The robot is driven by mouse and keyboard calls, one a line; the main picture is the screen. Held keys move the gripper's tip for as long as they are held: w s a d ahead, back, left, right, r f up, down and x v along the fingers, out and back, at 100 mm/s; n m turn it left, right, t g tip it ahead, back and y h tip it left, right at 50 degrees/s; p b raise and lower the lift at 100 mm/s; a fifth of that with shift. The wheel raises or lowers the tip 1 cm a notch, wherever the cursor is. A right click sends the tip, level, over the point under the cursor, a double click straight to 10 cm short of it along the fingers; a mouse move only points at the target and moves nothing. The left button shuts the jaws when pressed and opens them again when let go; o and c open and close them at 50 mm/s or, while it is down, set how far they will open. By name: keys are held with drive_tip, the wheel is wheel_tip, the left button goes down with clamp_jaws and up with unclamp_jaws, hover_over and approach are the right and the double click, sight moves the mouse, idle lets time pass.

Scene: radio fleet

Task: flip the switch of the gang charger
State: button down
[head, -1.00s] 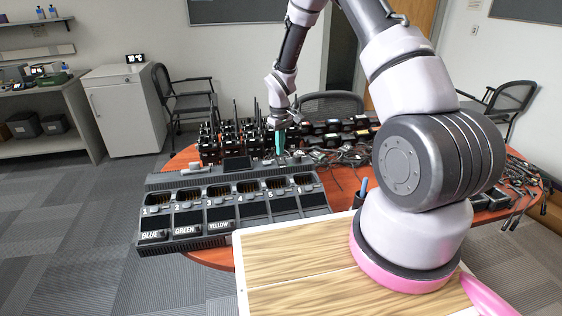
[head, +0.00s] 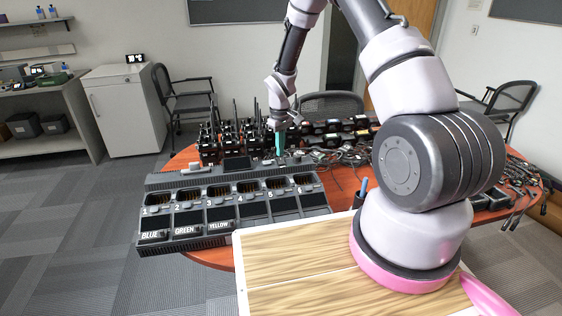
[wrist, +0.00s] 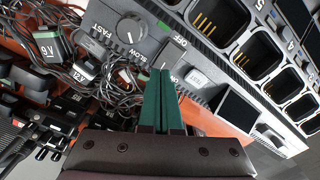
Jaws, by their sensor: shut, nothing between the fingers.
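The gang charger (head: 290,216) is a long dark grey unit with numbered bays, lying on the table. In the wrist view its end panel shows a dial (wrist: 130,29) marked FAST and SLOW. Beside the dial, a dark switch (wrist: 170,54) sits by an OFF label. My gripper (head: 280,156) is over the far right part of the charger. In the wrist view my gripper (wrist: 160,73) has its green fingers shut together and empty, their tips very close to the switch. I cannot tell whether they touch it. The fingers hide part of the panel.
Adapters marked 9V (wrist: 48,48) and 12V (wrist: 84,72) lie among tangled cables beside the charger. Several black radios (head: 225,138) stand behind it on the orange table (head: 205,256). A wooden-topped board (head: 300,265) lies in front.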

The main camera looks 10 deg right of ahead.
drive_tip(key=shift+f, duration=0.7)
drive_tip(key=shift+r, duration=3.5)
drive_tip(key=s+d+r+m+t, duration=0.2)
drive_tip(key=s+r, duration=0.3)
drive_tip(key=r, duration=0.8)
drive_tip(key=s+d+r+m+t, duration=0.1)
drive_tip(key=s+d+r+m, duration=0.2)
drive_tip(key=r, duration=0.9)
drive_tip(key=s+r+m+t, duration=0.1)
drive_tip(key=s+r, duration=0.3)
drive_tip(key=s, duration=0.3)
drive_tip(key=s+r+m+t+y, duration=0.1)
drive_tip(key=s+r+m, duration=0.1)
drive_tip(key=s, duration=0.5)
drive_tip(key=s+r+m+t+y, duration=0.1)
drive_tip(key=s+r+m+t, duration=0.1)
drive_tip(key=s+r, duration=0.3)
drive_tip(key=s, duration=0.3)
drive_tip(key=shift+d+r, duration=0.35)
drive_tip(key=shift+d, duration=0.05)
